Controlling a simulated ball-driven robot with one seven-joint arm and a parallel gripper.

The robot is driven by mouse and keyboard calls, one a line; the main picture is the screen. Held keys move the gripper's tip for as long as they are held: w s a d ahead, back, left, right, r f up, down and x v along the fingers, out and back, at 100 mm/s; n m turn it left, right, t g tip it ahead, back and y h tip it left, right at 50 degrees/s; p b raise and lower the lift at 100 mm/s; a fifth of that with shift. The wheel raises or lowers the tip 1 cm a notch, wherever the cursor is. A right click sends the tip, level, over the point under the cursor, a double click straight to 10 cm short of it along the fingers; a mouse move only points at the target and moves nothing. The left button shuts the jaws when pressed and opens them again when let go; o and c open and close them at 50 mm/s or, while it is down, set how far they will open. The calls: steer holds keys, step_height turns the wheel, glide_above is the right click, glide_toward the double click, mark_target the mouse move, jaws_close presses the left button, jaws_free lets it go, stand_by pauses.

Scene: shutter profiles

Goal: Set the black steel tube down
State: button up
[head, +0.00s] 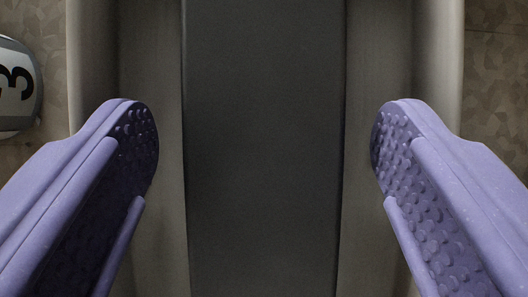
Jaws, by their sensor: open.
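The black steel tube (263,130) shows in the head view as a wide, dark flat face running from the top edge to the bottom edge through the middle. It lies in a light grey trough or tray (448,60) whose raised walls run along both sides. My gripper (265,140) has two purple fingers with studded inner pads. The fingers are open, one left and one right of the tube, with a clear gap on each side. Neither finger touches the tube in this view. The tube's ends are out of view.
A rounded grey and white object marked with a black "3" (16,84) is at the left edge, outside the trough. A brown, mottled surface (495,85) shows beyond the walls on both sides. The trough floor beside the tube is bare.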

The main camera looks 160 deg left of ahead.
steer(key=p+v, duration=0.3)
steer(key=v, duration=0.9)
steer(key=shift+p, duration=0.3)
steer(key=w+r+t+y, duration=0.2)
steer(key=w+r, duration=0.9)
steer(key=r, duration=0.3)
steer(key=w+d+r+n+t+y, duration=0.1)
steer(key=d+r, duration=0.2)
steer(key=r, duration=0.6)
steer(key=w+d+r+t, duration=0.1)
steer(key=w+d+r, duration=0.15)
steer(key=r, duration=0.55)
steer(key=s+d+r+n+t, duration=0.1)
steer(key=s+r, duration=0.3)
steer(key=r, duration=0.6)
steer(key=s+d+r+n+t, duration=0.1)
steer(key=s+d+r+t, duration=0.1)
steer(key=r, duration=0.8)
steer(key=s+d+r+n+t, duration=0.1)
steer(key=s+d+r+t, duration=0.1)
steer(key=s+r, duration=0.4)
step_height(320, 180, up, 4)
steer(key=shift+s+d+r+h, duration=0.1)
steer(key=shift+s+d+h, duration=0.2)
steer(key=shift+d, duration=0.5)
